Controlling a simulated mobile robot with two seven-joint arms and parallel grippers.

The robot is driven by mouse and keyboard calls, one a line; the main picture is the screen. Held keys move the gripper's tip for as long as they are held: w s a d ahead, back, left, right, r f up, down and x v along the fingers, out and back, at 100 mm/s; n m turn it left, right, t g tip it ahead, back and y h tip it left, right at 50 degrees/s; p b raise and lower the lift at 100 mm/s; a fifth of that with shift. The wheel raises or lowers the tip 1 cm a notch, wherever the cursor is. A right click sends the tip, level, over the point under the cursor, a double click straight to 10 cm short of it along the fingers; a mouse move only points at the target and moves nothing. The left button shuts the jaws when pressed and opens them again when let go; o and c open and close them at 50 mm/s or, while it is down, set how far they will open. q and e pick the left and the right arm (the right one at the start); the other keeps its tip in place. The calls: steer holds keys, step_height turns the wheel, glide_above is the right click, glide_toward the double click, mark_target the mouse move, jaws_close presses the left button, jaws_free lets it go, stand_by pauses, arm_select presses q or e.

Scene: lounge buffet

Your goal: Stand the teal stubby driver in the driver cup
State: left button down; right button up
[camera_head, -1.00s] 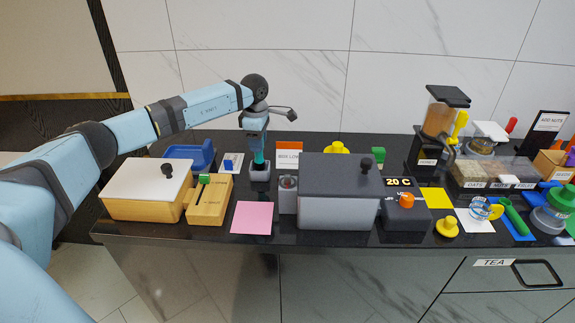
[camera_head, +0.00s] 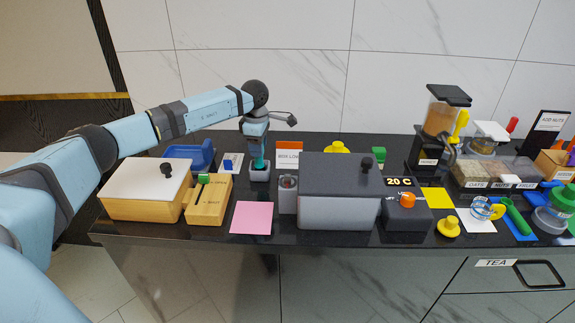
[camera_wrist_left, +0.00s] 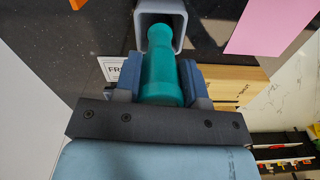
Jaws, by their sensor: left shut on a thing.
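The teal stubby driver (camera_wrist_left: 162,72) is between the fingers of my left gripper (camera_wrist_left: 162,85), which is shut on it. In the wrist view its far end reaches into the opening of the grey square driver cup (camera_wrist_left: 181,42). In the head view my left gripper (camera_head: 256,160) points down right above the driver cup (camera_head: 260,174), with a bit of the teal driver (camera_head: 259,163) showing at the cup's mouth. How deep the driver sits in the cup is hidden. My right gripper is not in view.
A wooden box with a white lid (camera_head: 148,188), a wooden block with a green knob (camera_head: 208,202) and a blue bin (camera_head: 190,155) stand left of the cup. A grey lidded box (camera_head: 338,195) stands to the right. A pink sheet (camera_head: 251,218) lies in front.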

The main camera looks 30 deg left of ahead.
arm_select(q)
steer(key=shift+f, duration=0.35)
steer(key=c, duration=0.6)
jaws_free()
steer(key=shift+r, duration=0.35)
step_height(320, 180, up, 13)
steer(key=shift+r+b, duration=0.1)
steer(key=shift+b, duration=0.25)
